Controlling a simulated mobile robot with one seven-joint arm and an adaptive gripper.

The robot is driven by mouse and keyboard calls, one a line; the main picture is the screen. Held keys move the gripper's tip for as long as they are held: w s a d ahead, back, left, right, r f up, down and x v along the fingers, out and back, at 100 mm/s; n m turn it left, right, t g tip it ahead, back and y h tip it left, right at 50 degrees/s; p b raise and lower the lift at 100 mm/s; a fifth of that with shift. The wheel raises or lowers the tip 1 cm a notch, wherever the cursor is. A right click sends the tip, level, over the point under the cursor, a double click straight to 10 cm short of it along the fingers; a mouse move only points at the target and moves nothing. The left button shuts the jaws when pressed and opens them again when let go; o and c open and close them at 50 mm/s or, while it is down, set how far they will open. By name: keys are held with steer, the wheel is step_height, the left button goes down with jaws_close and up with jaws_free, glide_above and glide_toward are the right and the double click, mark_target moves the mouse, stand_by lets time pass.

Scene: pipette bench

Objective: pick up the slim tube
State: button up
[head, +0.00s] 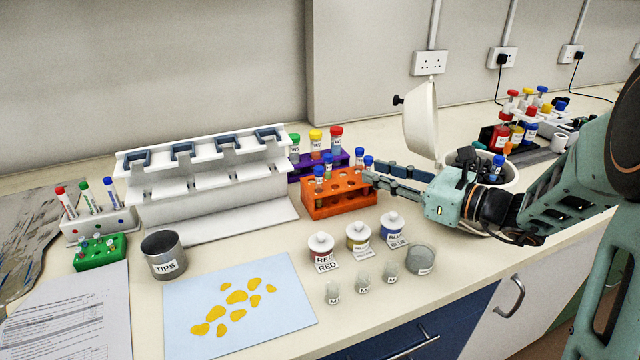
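The pictures do not show which is the task's tube. My gripper (376,174) reaches in from the right, level with the rack's right end. Its two fingers point left and are apart, with the right-end tube near their tips. I cannot tell whether that tube is between them. Its lower part is hidden.
A purple rack (305,171) with colour-capped tubes stands close behind. A white pipette stand (210,180) is to the left. Lidded jars (321,247) and small glass beakers (363,281) stand in front. A white centrifuge (421,122) with raised lid is behind my gripper.

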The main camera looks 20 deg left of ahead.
mark_target(332, 158)
steer(key=shift+m+t+y, duration=0.3)
steer(key=shift+m+y, duration=0.2)
steer(key=shift+y, duration=0.1)
steer(key=x, duration=0.5)
steer(key=f+b+x, duration=0.1)
steer(key=x, duration=0.1)
steer(key=shift+a, duration=0.3)
steer(key=shift+x, duration=3.05)
steer(key=shift+c, duration=0.4)
steer(key=c, duration=0.5)
